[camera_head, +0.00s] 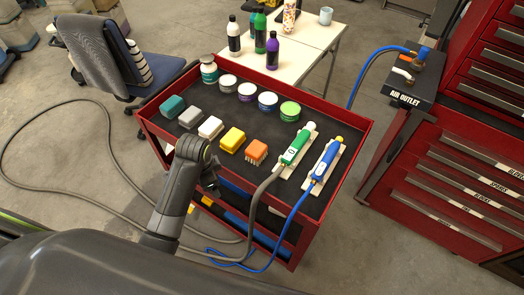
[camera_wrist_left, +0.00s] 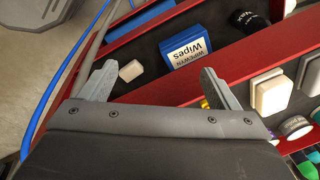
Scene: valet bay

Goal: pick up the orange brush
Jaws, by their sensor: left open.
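The orange brush (camera_head: 257,151) lies on the dark top tray of the red cart (camera_head: 359,144), with its pale bristles toward me. The yellow brush (camera_head: 232,139) is on its left and a green-handled tool (camera_head: 296,148) on its right. My left gripper (camera_head: 210,183) is at the cart's near edge, left of and nearer than the orange brush. In the left wrist view my left gripper (camera_wrist_left: 158,78) is open, with nothing between its fingers. I cannot make out the orange brush in that view. My right gripper is not in view.
White (camera_head: 210,127), grey (camera_head: 190,117) and teal (camera_head: 172,106) brushes continue the row; several jars (camera_head: 247,91) stand behind. A blue-handled tool (camera_head: 326,160) is at the right. Hoses (camera_head: 301,198) hang over the near rim. A blue wipes box (camera_wrist_left: 190,47) sits on the lower shelf.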

